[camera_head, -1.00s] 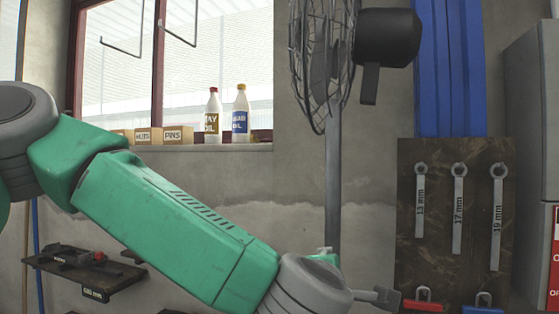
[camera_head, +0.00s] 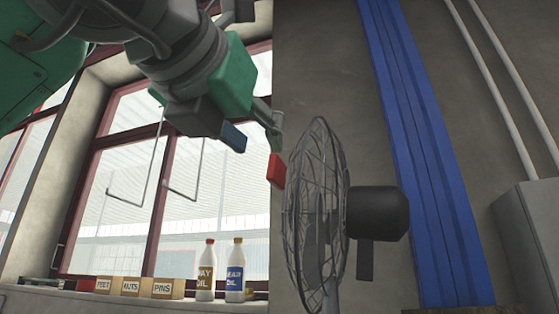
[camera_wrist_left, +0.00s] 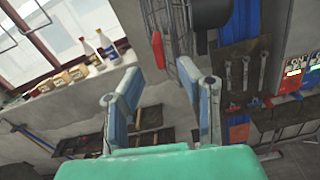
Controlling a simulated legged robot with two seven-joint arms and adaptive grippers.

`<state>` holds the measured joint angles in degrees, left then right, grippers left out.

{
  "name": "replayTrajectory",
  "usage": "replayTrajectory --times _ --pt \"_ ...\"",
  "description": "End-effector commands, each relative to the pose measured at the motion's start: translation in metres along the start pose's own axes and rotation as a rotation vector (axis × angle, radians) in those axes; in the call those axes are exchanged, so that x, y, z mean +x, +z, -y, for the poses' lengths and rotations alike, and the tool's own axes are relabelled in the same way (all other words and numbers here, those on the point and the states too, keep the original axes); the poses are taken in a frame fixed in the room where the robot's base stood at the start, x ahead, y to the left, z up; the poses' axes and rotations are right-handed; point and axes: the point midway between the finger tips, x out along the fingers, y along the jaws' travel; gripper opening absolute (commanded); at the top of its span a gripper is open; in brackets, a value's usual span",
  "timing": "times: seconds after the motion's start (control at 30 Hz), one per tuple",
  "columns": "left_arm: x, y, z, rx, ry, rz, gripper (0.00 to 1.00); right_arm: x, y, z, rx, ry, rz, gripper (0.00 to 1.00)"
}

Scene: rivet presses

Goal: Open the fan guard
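The fan guard (camera_head: 309,215) is a grey wire cage seen nearly side-on, in front of the dark fan motor (camera_head: 377,213). It also shows in the left wrist view (camera_wrist_left: 172,22), beyond the fingers. I cannot tell whether it is latched. A small red piece (camera_head: 276,171) shows just left of the guard; what it is attached to is unclear. My left gripper (camera_head: 254,142) is up and to the left of the guard, apart from it. In the left wrist view its two blue-grey fingers (camera_wrist_left: 167,88) stand wide apart with nothing between them. My right gripper is not in view.
A window (camera_head: 120,180) fills the left side. Two bottles (camera_head: 221,270) and several small boxes (camera_head: 131,287) stand on its sill. A blue column (camera_head: 430,160) and pipes run up the right wall. Wrenches (camera_wrist_left: 246,72) hang on a board in the wrist view.

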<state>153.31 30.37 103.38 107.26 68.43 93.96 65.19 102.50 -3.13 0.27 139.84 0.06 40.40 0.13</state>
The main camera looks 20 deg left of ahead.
Motion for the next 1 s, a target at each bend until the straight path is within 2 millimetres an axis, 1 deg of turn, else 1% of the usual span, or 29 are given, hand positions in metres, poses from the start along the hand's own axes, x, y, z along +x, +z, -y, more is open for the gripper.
replayTrajectory --times 0.03,0.2,0.3,0.4,0.6,0.83,0.87,0.9,0.93,1.0 --pt "0.013 0.001 -0.001 0.000 -0.001 -0.005 0.31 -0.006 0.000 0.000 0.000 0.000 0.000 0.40" --pt "0.048 0.002 -0.001 0.000 0.000 -0.003 0.31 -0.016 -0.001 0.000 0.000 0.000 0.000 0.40" --pt "0.063 0.002 -0.001 0.001 0.000 -0.002 0.31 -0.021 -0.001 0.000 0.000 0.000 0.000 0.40" --pt "0.074 0.001 -0.001 0.002 0.000 -0.001 0.31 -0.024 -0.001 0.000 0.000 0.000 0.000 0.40" --pt "0.084 0.001 0.000 0.002 -0.001 0.002 0.31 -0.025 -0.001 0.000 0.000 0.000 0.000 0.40" --pt "0.084 0.000 0.000 0.002 -0.001 0.002 0.31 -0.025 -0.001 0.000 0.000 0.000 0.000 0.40" --pt "0.084 0.000 0.000 0.002 0.000 0.002 0.24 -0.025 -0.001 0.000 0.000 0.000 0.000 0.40" --pt "0.085 0.000 0.000 0.002 0.000 0.002 0.10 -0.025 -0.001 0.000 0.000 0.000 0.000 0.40" --pt "0.085 0.000 0.000 0.002 0.000 0.002 0.00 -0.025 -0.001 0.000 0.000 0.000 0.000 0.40" --pt "0.085 0.000 0.000 0.002 -0.001 0.002 0.00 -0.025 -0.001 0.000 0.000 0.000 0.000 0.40"
